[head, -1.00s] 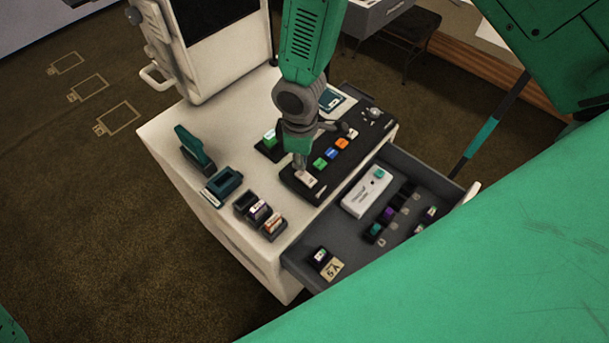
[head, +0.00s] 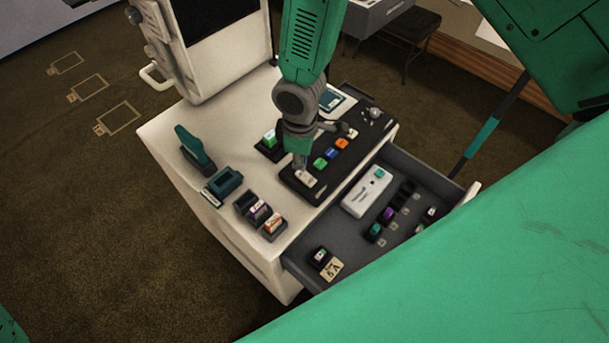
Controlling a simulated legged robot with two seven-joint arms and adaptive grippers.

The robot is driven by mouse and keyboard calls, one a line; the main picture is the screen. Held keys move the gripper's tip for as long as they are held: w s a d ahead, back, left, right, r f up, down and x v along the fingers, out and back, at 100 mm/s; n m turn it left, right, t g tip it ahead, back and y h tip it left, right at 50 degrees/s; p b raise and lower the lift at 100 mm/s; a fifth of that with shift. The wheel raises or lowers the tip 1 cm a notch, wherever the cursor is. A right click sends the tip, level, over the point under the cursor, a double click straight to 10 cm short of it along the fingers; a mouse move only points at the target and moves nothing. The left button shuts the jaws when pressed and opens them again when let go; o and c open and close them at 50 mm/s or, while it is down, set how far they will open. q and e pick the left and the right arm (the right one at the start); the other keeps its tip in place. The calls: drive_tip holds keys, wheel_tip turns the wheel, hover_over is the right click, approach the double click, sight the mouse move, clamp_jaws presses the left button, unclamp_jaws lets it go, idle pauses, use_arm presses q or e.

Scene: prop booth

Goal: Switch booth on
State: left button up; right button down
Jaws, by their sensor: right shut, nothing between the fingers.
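The booth's control panel is a black strip (head: 331,172) on top of the white cabinet. It carries a row of keys: a white one (head: 306,179) at the near left end, then green (head: 320,163), blue (head: 331,153), orange (head: 342,144) and a pale one at the far end. My right gripper (head: 300,167) points down with its fingers shut and empty. Its tips are at the white key and seem to touch it; they hide part of it. A green-topped key (head: 269,138) sits on a separate dark base behind the gripper. My left gripper is not in view.
An open grey drawer (head: 310,277) holds a white box (head: 366,192) and several small coloured blocks. Dark holders (head: 223,183) stand on the cabinet's left side. A white-framed dark screen (head: 187,60) rises at the back. My green arm covers the lower right.

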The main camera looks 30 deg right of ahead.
sight(301, 172)
drive_tip(key=shift+f+b, duration=0.85)
drive_tip(key=shift+f, duration=0.55)
idle(0.4)
wheel_tip(301, 172, up, 7)
drive_tip(key=p, duration=0.6)
drive_tip(key=shift+r, duration=0.1)
idle(0.5)
